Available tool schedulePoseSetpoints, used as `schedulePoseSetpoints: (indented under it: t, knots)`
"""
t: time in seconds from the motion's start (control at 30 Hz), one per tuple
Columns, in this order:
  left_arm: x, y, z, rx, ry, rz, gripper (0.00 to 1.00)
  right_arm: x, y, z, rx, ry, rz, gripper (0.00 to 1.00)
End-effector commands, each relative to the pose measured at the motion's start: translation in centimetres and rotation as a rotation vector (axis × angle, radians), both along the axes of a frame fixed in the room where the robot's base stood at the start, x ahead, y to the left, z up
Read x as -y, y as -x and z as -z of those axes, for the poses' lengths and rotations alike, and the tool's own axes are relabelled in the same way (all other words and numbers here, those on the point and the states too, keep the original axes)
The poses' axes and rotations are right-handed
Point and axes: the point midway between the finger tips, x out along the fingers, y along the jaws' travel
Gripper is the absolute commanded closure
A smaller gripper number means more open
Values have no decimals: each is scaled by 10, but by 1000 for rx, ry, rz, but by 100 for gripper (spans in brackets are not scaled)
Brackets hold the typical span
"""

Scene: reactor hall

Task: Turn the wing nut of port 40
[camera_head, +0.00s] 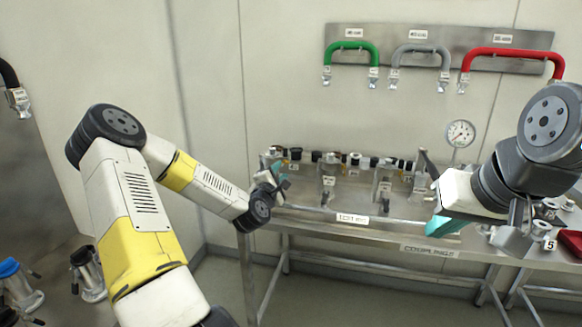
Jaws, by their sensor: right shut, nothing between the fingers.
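A row of ports with dark and metal fittings (355,160) runs along the back of the steel bench. Their small number labels are too small to read, so I cannot tell which one is port 40, and its wing nut cannot be made out. My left gripper (280,178) is at the left end of this row, close to the leftmost fittings. Its fingers are small and partly hidden, and I cannot tell if they are open. My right gripper (446,226) is above the right part of the bench, with teal fingertips pointing down; it is shut and empty.
The steel bench (390,233) carries labels on its front edge. A pressure gauge (461,133) stands behind it. Green (351,47), grey (420,50) and red (510,54) hoses hang on a wall panel above. Metal fittings and a red tray (571,241) are at right.

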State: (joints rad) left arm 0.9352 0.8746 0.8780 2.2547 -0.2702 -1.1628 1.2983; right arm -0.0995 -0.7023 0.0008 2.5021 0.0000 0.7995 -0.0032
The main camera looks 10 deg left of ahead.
Motion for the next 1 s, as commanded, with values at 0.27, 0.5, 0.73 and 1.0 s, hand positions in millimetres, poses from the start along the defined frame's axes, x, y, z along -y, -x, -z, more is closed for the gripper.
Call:
schedulePoseSetpoints:
  t: [0.27, 0.5, 0.73, 1.0]
  knots:
    - [3, -45, 1, -2, -3, 2, 66, 0, 0, 0, -1, -1, 2, 100]
    - [3, -63, 1, -3, -5, 3, 66, 0, -1, 0, -2, -1, 2, 100]
    - [3, -63, 1, -3, -5, 2, 66, 0, -1, 0, -2, -1, 2, 100]
    - [3, -63, 1, -3, -5, 3, 100, 0, -1, 0, -2, -2, 3, 100]
